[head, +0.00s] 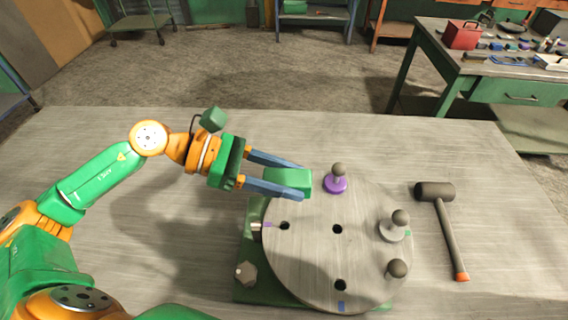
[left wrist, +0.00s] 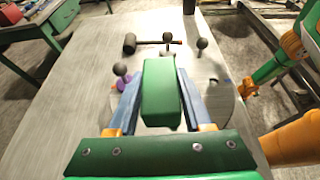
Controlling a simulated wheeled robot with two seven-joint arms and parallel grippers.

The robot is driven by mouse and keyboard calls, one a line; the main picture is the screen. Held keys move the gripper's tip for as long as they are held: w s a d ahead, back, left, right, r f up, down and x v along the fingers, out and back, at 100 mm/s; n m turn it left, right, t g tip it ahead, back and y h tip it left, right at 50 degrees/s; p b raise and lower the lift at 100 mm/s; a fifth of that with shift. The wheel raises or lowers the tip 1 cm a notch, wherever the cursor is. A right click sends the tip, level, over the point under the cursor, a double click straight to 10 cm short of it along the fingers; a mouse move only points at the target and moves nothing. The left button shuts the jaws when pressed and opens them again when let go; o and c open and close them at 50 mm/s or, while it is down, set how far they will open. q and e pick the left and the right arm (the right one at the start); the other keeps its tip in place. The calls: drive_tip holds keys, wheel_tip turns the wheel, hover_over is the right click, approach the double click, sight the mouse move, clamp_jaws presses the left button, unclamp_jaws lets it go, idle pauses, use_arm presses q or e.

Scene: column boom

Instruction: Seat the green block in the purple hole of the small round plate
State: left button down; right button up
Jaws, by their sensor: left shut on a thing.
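My left gripper (head: 300,179) is shut on the green block (head: 288,181), which lies between its two blue fingers above the far left edge of the round plate (head: 312,255). The block also shows in the left wrist view (left wrist: 161,92). The grey plate has three open dark holes in view: a left one (head: 285,225) beside a purple mark (head: 267,225), a middle one (head: 337,229), and a near one (head: 340,284) beside a blue mark. The block is to the far side of the left hole, apart from it. My right gripper is not in view.
A purple-based knob (head: 336,184) stands near the fingertips. A grey-based knob (head: 391,232) and a dark knob (head: 397,268) stand on the plate's right side. A hammer (head: 446,230) lies right of the plate. The table (head: 90,140) is clear at the far left.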

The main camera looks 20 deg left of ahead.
use_arm(q)
drive_tip(key=shift+s, duration=0.3)
drive_tip(key=f+b, duration=0.2)
drive_tip(key=s+f+b, duration=0.1)
drive_tip(key=f+b, duration=0.1)
drive_tip(key=f, duration=0.1)
drive_tip(key=shift+f, duration=0.3)
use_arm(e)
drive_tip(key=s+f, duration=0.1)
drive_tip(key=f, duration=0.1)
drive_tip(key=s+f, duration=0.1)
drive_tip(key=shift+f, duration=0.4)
use_arm(q)
drive_tip(key=shift+d, duration=0.1)
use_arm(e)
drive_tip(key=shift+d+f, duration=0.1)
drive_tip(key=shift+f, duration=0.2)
